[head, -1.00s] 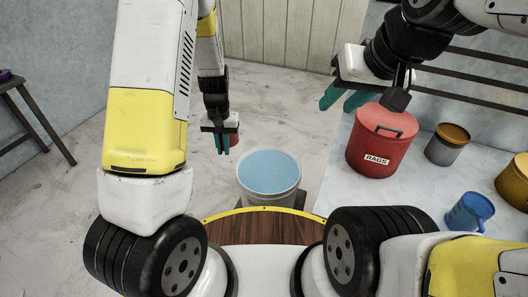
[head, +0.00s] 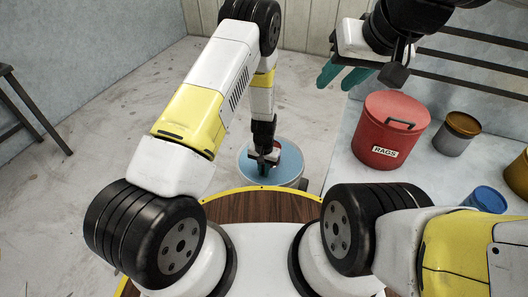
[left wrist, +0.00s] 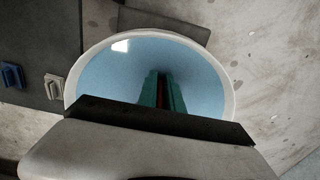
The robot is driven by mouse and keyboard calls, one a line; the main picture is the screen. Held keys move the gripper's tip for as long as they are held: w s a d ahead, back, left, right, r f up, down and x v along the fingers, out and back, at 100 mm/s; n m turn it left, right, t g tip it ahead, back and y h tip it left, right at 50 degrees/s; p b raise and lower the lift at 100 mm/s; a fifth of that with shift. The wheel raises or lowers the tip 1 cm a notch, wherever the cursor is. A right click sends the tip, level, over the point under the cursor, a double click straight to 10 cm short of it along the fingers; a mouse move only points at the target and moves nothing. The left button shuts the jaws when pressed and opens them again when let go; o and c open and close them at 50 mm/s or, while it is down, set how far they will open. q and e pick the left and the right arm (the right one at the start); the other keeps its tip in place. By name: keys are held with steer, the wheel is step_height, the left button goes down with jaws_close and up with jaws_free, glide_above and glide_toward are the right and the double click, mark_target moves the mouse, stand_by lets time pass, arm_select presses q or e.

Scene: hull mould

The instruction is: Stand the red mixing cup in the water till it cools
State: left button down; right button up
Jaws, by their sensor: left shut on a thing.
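The white bucket of blue water (head: 301,179) stands on the floor just beyond my wooden-topped base. The water (head: 290,157) fills most of its opening. My left gripper (head: 264,163) points down over the bucket's left part. In the left wrist view its teal fingers (left wrist: 161,91) are shut on the red mixing cup (left wrist: 161,90), of which only a thin red strip shows between them. The rest of the cup is hidden, and I cannot tell whether it touches the water. My right gripper (head: 343,77) is open and empty, above the bench's left edge.
On the pale bench at right stand a red RAGS bin (head: 388,129), a grey tin with an orange-brown top (head: 455,138), a blue jug (head: 484,199) and a yellow container (head: 518,175). A dark stool (head: 30,112) stands far left. The floor left of the bucket is clear.

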arm_select(q)
steer(key=shift+f, duration=1.9)
steer(key=shift+f, duration=0.15)
steer(key=c, duration=1.5)
jaws_free()
